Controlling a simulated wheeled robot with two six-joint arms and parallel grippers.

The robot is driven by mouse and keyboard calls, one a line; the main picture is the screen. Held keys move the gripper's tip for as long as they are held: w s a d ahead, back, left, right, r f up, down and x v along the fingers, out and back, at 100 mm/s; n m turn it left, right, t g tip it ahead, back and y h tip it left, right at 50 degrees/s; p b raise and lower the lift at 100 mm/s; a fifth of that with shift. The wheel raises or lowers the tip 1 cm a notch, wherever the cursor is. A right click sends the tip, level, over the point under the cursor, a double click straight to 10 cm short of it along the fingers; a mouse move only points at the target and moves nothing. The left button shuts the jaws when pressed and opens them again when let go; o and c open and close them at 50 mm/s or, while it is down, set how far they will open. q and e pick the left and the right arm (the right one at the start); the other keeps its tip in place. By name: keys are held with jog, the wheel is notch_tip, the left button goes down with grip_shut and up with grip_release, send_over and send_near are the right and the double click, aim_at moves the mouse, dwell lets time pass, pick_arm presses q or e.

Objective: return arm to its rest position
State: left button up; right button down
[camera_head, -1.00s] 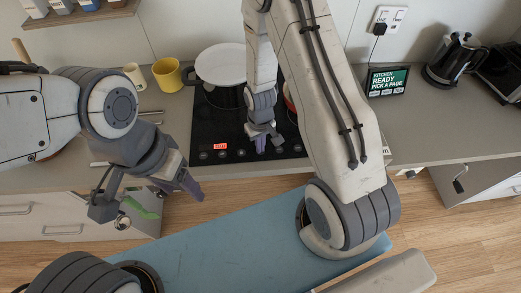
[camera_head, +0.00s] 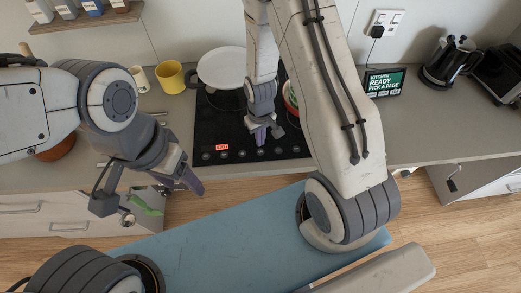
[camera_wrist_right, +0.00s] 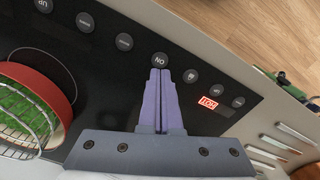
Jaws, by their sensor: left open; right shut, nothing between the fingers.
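My right gripper (camera_head: 262,138) is shut and empty, above the front control strip of the black cooktop (camera_head: 215,125). In the right wrist view its two purple fingers (camera_wrist_right: 159,72) are pressed together and point at the row of round buttons; whether they touch the glass I cannot tell. My left gripper (camera_head: 160,196) is open, at the lower left in front of the counter edge. One purple finger is plain; its other finger is hard to make out. A green handle-like piece (camera_head: 147,205) shows near that gripper; I see no grip on it.
A white-topped pan (camera_head: 222,66) stands at the back of the cooktop. A red-rimmed pot (camera_wrist_right: 45,85) with green contents and a wire basket stands close to my right gripper. A yellow mug (camera_head: 170,77), tablet (camera_head: 385,83) and kettle (camera_head: 447,63) stand on the counter.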

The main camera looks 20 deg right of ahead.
jog(key=shift+a, duration=0.1)
jog(key=s+a+r+n+b, duration=0.4)
jog(key=s+a+r+b, duration=0.3)
jog(key=s+a+r, duration=0.45)
jog(key=s+r+n+y+b, duration=0.1)
jog(key=s+r+b, duration=0.1)
jog(key=s+r, duration=0.2)
jog(key=s, duration=0.2)
jog(key=shift+s+a+n, duration=0.3)
jog(key=shift+a+n, duration=0.1)
